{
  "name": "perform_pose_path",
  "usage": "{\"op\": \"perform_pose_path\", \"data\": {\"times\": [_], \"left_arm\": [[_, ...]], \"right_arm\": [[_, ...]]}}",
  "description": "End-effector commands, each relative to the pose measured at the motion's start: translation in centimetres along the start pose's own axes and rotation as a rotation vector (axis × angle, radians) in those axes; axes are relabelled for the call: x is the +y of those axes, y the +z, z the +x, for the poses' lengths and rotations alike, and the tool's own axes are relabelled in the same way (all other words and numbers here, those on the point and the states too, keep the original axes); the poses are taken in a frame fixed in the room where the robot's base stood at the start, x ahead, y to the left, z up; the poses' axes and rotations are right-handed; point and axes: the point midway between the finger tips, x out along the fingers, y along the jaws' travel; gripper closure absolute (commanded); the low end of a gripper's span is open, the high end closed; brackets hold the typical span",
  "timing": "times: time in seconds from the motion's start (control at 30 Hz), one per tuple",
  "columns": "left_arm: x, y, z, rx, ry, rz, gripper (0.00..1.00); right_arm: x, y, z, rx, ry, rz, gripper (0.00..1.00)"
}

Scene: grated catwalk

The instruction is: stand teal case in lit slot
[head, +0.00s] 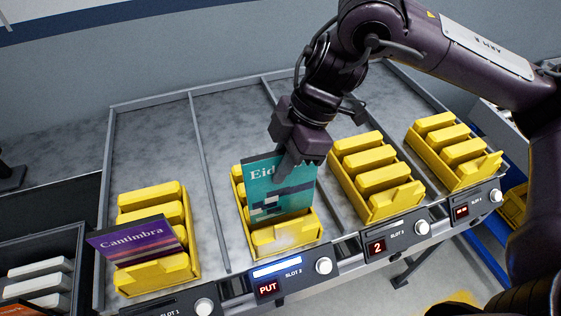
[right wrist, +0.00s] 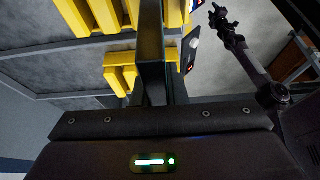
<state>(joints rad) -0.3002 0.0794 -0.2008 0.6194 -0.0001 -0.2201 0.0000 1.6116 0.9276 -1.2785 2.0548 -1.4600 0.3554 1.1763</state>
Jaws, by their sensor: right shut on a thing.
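The teal case (head: 275,197), with "Eid" readable on its cover, is upright and slightly tilted in the head view. My right gripper (head: 288,165) is shut on its top edge and hides part of the title. The case's lower part is at the yellow rack of slot 2 (head: 285,238), in front of the rear dividers; whether its bottom touches the rack floor is hidden. Slot 2's panel shows a lit white bar (head: 276,269) and a red "PUT" display (head: 268,289). A dark shape at the head view's left edge may be my left gripper (head: 10,177); its jaws are unclear.
A purple "Cantimbra" case (head: 138,242) leans in the slot 1 rack (head: 155,275) at left. The slot 3 rack (head: 375,180) and slot 4 rack (head: 452,150) at right hold no cases. Low metal dividers (head: 208,180) separate the lanes. A dark bin (head: 40,275) is at far left.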

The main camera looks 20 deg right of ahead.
Motion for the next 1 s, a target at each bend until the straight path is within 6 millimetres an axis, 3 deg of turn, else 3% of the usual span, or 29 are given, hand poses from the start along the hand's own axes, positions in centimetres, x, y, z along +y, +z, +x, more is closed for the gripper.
{"op": "perform_pose_path", "data": {"times": [1.0], "left_arm": [[0.0,0.2,2.9,0.001,-0.001,-0.001,0.64]], "right_arm": [[0.0,1.7,3.8,0.001,0.000,0.000,1.00]]}}
